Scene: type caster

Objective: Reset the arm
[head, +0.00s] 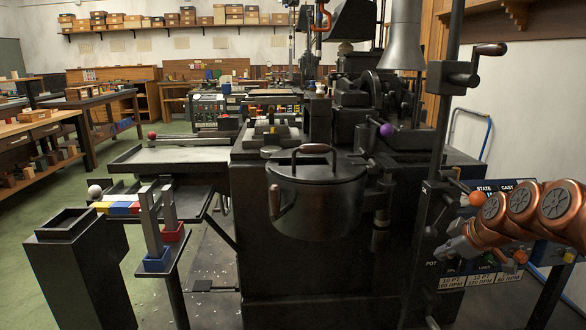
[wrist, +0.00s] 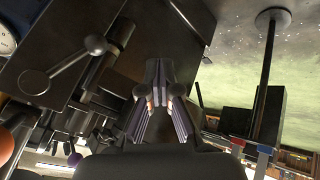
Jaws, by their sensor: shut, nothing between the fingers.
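My gripper (wrist: 160,78) shows in the wrist view, its two fingers brought together at the tips with nothing between them. A dark face of the machine lies behind the fingers, and they look clear of it. My copper-coloured arm (head: 520,208) is folded at the right edge of the head view, in front of the control panel (head: 480,282).
An orange knob (head: 478,199) is close to my arm, and a purple knob (head: 387,130) is further back. On the left stand a dark open bin (head: 80,265) and blue (head: 158,262) and red (head: 173,233) holders on a stand. Open green floor (head: 40,205) lies far left.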

